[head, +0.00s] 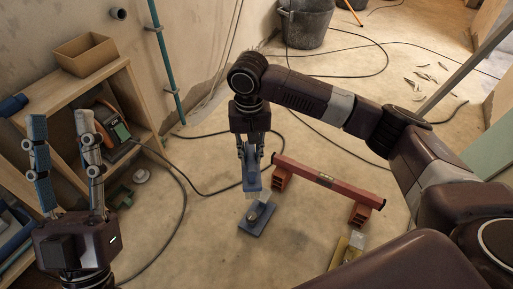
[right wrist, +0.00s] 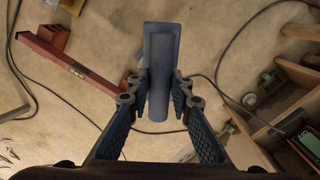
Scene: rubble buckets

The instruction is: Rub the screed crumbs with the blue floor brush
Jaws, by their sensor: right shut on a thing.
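My right gripper (head: 251,156) is shut on the blue floor brush (head: 252,177) and holds it bristles down above the floor. In the right wrist view the right gripper (right wrist: 159,92) has its fingers on both sides of the blue brush (right wrist: 160,50). My left gripper (head: 63,125) is open and empty, in front of the wooden shelf at the left.
A blue float (head: 252,227) lies on the floor just below the brush. A red level (head: 330,181) rests on orange bricks (head: 360,215) to its right. A dark bucket (head: 306,25) stands at the back. Cables cross the floor. A wooden shelf (head: 134,82) stands left.

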